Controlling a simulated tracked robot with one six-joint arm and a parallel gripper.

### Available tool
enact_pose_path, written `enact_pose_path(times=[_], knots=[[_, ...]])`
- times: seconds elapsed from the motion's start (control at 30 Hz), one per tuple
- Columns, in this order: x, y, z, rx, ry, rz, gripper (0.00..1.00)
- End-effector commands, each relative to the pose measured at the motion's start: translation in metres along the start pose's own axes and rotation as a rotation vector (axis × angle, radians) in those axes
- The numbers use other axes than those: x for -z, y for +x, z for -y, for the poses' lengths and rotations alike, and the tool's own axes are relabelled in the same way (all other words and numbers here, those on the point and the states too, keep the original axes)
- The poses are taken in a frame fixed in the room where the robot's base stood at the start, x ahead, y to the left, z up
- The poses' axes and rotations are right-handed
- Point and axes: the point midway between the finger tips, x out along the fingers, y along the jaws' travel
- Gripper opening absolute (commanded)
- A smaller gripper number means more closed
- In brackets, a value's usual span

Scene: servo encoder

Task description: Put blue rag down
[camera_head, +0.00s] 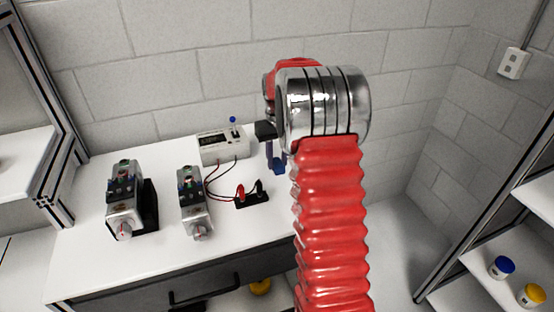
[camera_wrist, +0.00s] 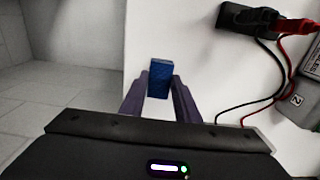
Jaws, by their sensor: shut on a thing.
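The blue rag (camera_wrist: 160,72) is a small folded block between the tips of my gripper's two fingers in the wrist view. My gripper (camera_wrist: 160,92) is shut on it. In the head view the gripper (camera_head: 274,152) hangs at the right end of the white workbench (camera_head: 262,217), with blue showing at its tip. In the wrist view the white bench top (camera_wrist: 200,65) lies behind the rag, and the bench's left edge runs close to it. I cannot tell whether the rag touches the bench.
Two servo units (camera_head: 124,200) (camera_head: 194,205), a white meter box (camera_head: 223,145) and a black block with red and black leads (camera_head: 251,196) stand on the bench. A brick wall (camera_head: 190,60) is behind. A shelf with jars (camera_head: 502,267) stands at right.

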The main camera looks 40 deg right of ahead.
Motion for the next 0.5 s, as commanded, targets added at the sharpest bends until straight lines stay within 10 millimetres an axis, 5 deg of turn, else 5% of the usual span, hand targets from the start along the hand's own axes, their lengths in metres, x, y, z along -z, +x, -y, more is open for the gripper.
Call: enact_pose_path(times=[0.03,0.07,0.1,0.3,0.5], knots=[[-0.0001,0.0015,0.0001,0.0,0.0,0.001,0.11],[0.0,0.0012,0.0001,0.0,0.0,0.0,0.31],[0.0,0.0011,0.0001,0.0,0.0,0.0,0.34],[-0.0001,0.001,0.0,0.0,0.0,0.0,0.48],[-0.0001,0.0009,0.0,0.0,0.0,0.001,0.48]])
